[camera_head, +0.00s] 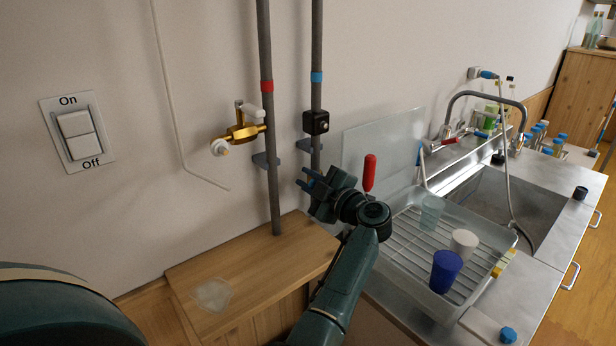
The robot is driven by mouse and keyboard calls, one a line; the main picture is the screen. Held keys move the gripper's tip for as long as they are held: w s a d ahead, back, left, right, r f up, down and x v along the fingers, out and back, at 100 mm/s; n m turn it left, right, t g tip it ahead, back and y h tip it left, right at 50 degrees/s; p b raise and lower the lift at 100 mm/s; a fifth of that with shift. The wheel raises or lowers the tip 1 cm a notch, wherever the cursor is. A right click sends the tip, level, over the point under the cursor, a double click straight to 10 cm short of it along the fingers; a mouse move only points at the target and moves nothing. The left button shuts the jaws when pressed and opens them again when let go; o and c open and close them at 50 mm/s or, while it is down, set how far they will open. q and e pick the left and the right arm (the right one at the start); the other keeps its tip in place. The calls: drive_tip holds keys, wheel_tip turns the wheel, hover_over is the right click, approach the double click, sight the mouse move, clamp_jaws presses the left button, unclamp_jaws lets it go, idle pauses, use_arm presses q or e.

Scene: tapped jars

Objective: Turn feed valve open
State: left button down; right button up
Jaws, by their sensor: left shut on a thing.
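My right gripper is not in view.
A red handle (370,172) stands upright just right of my gripper. A drying rack (412,262) with a blue cup (445,271) and other cups lies right, beside a sink (515,200). An On/Off switch (78,131) is at left. The wooden top (240,262) is mostly clear.

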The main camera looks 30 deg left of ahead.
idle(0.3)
use_arm(q)
drive_tip(key=c, duration=1.3)
unclamp_jaws()
drive_tip(key=shift+d, duration=0.2)
